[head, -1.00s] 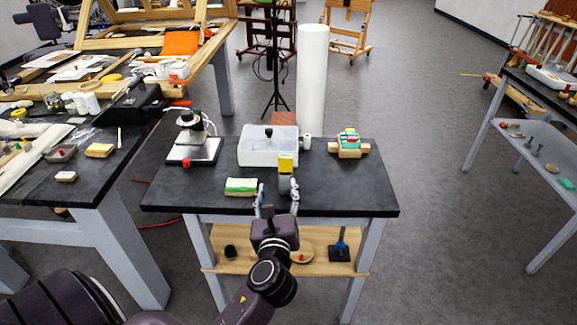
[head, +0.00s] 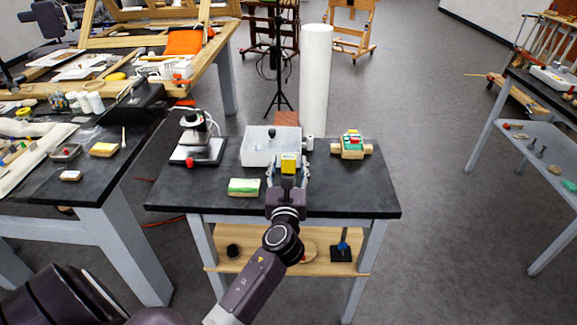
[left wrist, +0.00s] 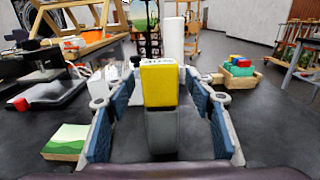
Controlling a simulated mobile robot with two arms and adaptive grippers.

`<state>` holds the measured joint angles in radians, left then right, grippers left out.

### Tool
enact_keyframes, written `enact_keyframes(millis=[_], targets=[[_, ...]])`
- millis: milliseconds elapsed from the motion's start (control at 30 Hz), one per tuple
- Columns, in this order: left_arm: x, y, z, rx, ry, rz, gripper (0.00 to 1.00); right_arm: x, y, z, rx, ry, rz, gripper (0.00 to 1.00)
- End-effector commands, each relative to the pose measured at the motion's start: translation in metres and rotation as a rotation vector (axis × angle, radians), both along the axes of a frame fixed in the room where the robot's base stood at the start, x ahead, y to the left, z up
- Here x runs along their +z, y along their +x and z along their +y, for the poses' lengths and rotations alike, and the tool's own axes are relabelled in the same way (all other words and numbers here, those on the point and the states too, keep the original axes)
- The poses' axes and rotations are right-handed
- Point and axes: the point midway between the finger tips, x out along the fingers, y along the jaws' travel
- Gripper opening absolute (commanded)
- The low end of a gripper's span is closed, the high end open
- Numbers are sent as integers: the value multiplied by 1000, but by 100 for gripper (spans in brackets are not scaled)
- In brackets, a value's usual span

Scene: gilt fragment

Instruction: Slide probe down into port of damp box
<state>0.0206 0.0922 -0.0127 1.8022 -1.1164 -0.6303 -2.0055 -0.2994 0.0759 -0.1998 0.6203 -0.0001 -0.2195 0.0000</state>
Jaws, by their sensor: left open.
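A yellow-headed block with a grey lower part (head: 288,164), likely the probe, stands upright near the table's middle. In the left wrist view its yellow head (left wrist: 159,84) bears a small dark-marked label on top. My left gripper (head: 288,178) is open, with a finger on each side of it; gaps show between it and the blue pads. The translucent white damp box (head: 256,150) stands just behind, to the left, with a dark knob-like piece (head: 271,131) at its top. I cannot make out the port. My right gripper is not in view.
A green-and-white block (head: 244,187) lies left of my gripper. A microscope-like stand (head: 195,135) and red cube (head: 190,163) are farther left. A small grey-white cylinder (head: 309,143) stands by the box; a wooden tray of coloured blocks (head: 351,149) is right. The table's right front is clear.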

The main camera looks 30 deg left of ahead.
Motion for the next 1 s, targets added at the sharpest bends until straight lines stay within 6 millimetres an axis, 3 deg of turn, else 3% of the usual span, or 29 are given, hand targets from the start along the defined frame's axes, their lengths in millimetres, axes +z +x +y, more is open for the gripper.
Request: enact_keyframes(millis=[100, 500, 767, 1000], targets=[[0, 0, 0, 0, 0, 0, 47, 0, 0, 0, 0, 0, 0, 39], [0, 0, 0, 0, 0, 0, 4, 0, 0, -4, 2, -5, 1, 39], [2, 0, 0, 0, 0, -1, 4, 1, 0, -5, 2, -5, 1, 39], [24, 0, 0, 0, 2, -5, 4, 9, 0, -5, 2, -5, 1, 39]])
